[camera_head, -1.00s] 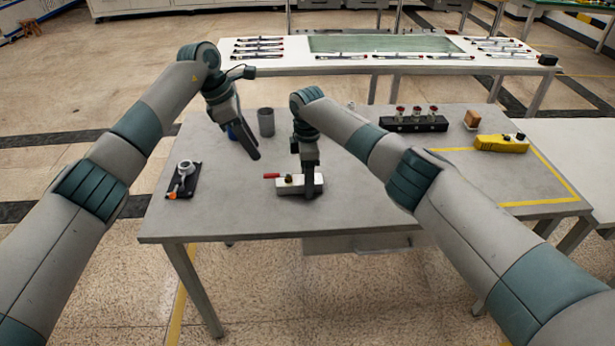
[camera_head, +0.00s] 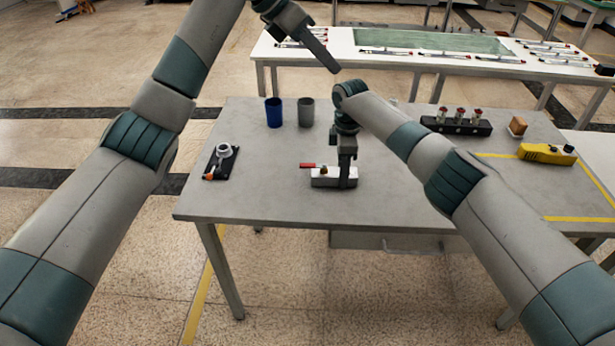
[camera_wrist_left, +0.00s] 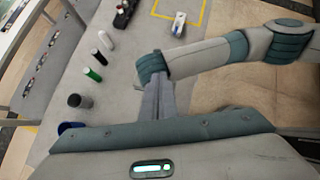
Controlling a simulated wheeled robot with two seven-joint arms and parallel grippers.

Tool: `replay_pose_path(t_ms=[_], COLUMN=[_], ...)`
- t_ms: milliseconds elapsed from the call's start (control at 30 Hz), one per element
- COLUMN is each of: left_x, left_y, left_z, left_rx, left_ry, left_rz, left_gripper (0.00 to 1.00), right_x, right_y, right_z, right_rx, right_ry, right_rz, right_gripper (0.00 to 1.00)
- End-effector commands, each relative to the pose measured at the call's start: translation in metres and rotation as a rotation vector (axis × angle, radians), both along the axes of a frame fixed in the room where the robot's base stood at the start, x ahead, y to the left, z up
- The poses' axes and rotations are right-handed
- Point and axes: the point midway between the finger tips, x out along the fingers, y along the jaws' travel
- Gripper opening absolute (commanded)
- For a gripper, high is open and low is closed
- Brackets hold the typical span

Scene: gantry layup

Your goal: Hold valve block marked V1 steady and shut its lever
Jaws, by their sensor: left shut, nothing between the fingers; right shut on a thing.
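The valve block (camera_head: 325,181) is a small pale block on the grey table in the head view. Its red lever (camera_head: 309,165) points left, roughly along the block, over its left end. A marking on it is too small to read. My right gripper (camera_head: 346,182) is shut on the block's right part from above, and the block sits flat on the table. My left gripper (camera_head: 335,70) is shut and empty, raised well above and behind the block. Its fingers also show in the left wrist view (camera_wrist_left: 157,88). I cannot make out the block in that view.
A blue cup (camera_head: 273,113) and a grey cup (camera_head: 306,112) stand behind the block. A black plate with a fitting (camera_head: 220,162) lies left. Table around the lever is clear.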

Motion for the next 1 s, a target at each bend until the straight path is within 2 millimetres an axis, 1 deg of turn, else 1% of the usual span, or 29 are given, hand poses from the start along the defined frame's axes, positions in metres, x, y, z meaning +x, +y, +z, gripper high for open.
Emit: replay_pose_path(t_ms=[33,67,100,133,200,300,433,600,700,867,1000], left_x=[-0.008,-0.013,-0.02,-0.025,-0.036,-0.043,-0.048,-0.052,-0.054,-0.056,-0.057], left_y=[-0.01,-0.014,-0.02,-0.026,-0.039,-0.053,-0.069,-0.085,-0.091,-0.091,-0.085], left_z=[0.027,0.042,0.061,0.074,0.095,0.106,0.107,0.097,0.089,0.077,0.063], left_rx=[-0.062,-0.1,-0.16,-0.207,-0.323,-0.45,-0.593,-0.776,-0.878,-1.028,-1.141], left_ry=[0.0,0.003,0.005,0.006,0.0,-0.03,-0.089,-0.191,-0.259,-0.368,-0.461], left_rz=[0.015,0.026,0.037,0.042,0.036,0.01,-0.029,-0.059,-0.055,-0.009,0.071], left_gripper=[0.0,0.0,0.0,0.0,0.0,0.0,0.0,0.0,0.0,0.0,0.0], right_x=[0.0,0.0,0.0,0.0,0.0,0.0,0.0,0.0,0.0,0.0,0.0], right_y=[0.0,0.0,0.0,0.0,0.0,0.0,0.0,0.0,0.0,0.0,0.0], right_z=[0.0,0.0,0.0,0.0,0.0,0.0,0.001,0.001,0.001,0.001,0.001], right_rx=[0.0,0.0,0.0,0.0,0.0,0.0,0.001,0.001,0.001,0.001,0.001], right_ry=[0.0,0.0,0.0,0.0,-0.001,-0.001,-0.001,-0.001,-0.001,-0.001,-0.001], right_rz=[0.0,0.0,0.0,0.0,0.0,0.0,0.0,0.0,0.0,0.0,0.0], right_gripper=[0.03,0.03,0.03,0.03,0.03,0.03,0.03,0.03,0.03,0.03,0.03])
